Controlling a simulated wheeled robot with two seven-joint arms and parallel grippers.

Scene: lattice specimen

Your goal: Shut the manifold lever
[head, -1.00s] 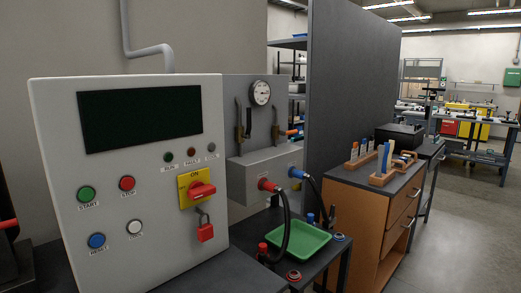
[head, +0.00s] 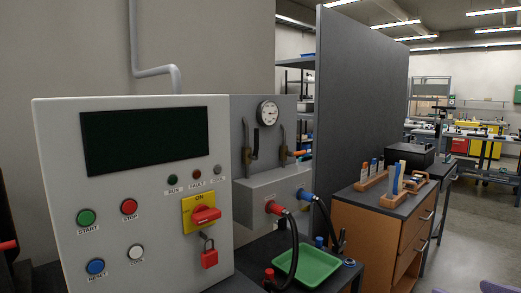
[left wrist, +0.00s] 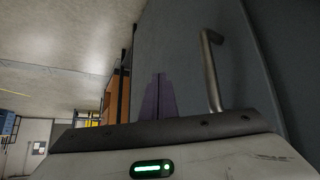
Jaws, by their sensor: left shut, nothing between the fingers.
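The manifold (head: 262,200) is a grey box on a back plate, right of the control panel in the head view. It has a round gauge (head: 268,112) above and red and blue hose fittings in front. One lever with a black handle (head: 256,143) stands upright on the left pipe. Another lever with an orange handle (head: 298,153) points sideways on the right pipe. I cannot tell which one is the task's lever. My left gripper (left wrist: 160,82) shows dark purple fingers, shut and empty, in the left wrist view. I cannot make out my right gripper.
The white control panel (head: 60,160) with buttons and a red lockout padlock (head: 209,257) fills the left. A green tray (head: 305,267) sits below the manifold. A dark partition (head: 360,100) and a wooden cabinet (head: 365,232) stand right. Purple shapes (head: 497,287) at the lower right are unclear.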

